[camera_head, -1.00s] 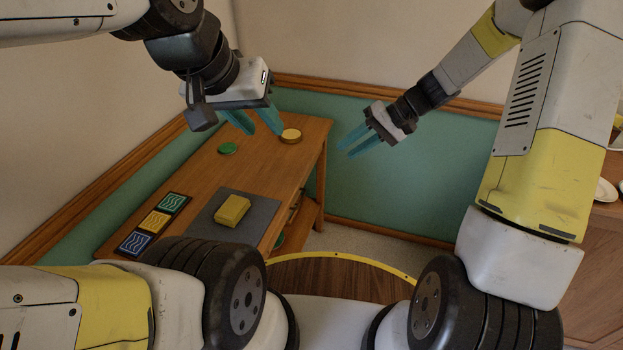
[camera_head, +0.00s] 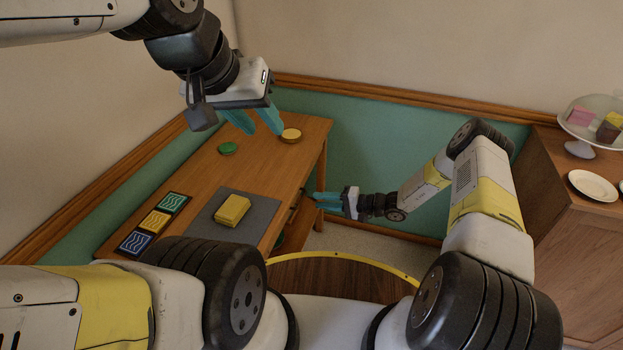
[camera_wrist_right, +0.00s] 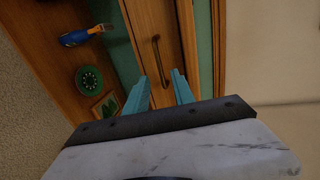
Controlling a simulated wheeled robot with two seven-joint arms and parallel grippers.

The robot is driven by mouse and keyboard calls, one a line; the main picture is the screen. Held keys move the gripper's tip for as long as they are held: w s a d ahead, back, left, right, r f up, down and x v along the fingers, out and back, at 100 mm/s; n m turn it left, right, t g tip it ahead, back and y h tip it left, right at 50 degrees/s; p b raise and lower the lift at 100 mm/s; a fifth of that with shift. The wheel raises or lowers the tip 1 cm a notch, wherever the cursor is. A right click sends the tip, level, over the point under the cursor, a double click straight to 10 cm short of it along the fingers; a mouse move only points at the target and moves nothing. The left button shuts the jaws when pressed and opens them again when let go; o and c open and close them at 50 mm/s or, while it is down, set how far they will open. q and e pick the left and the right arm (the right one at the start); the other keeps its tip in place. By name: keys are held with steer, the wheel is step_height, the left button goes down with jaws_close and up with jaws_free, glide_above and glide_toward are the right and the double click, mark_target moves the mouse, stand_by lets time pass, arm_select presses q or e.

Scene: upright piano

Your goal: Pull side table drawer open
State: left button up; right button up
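The wooden side table (camera_head: 275,160) stands along the left wall. In the right wrist view, its drawer front (camera_wrist_right: 176,30) shows with a long dark bar handle (camera_wrist_right: 157,55). The drawer looks shut, though its edge is hard to judge. My right gripper (camera_head: 320,198) is at the table's right side, pointing at the drawer. It also shows in the right wrist view (camera_wrist_right: 165,82), with its teal fingers apart and the handle ahead, roughly between the tips; contact cannot be told. My left gripper (camera_head: 264,126) is open and empty above the far part of the tabletop.
On the tabletop are a yellow block (camera_head: 232,210) on a grey mat (camera_head: 262,212), a green disc (camera_head: 227,148), a yellow round piece (camera_head: 291,135) and wave-patterned tiles (camera_head: 155,222). A lower shelf holds a green round item (camera_wrist_right: 89,79). A cabinet with plate (camera_head: 593,186) stands right.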

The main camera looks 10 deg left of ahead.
steer(key=x, duration=0.6)
steer(key=shift+a, duration=0.1)
steer(key=shift+c, duration=0.4)
jaws_close()
stand_by(0.9)
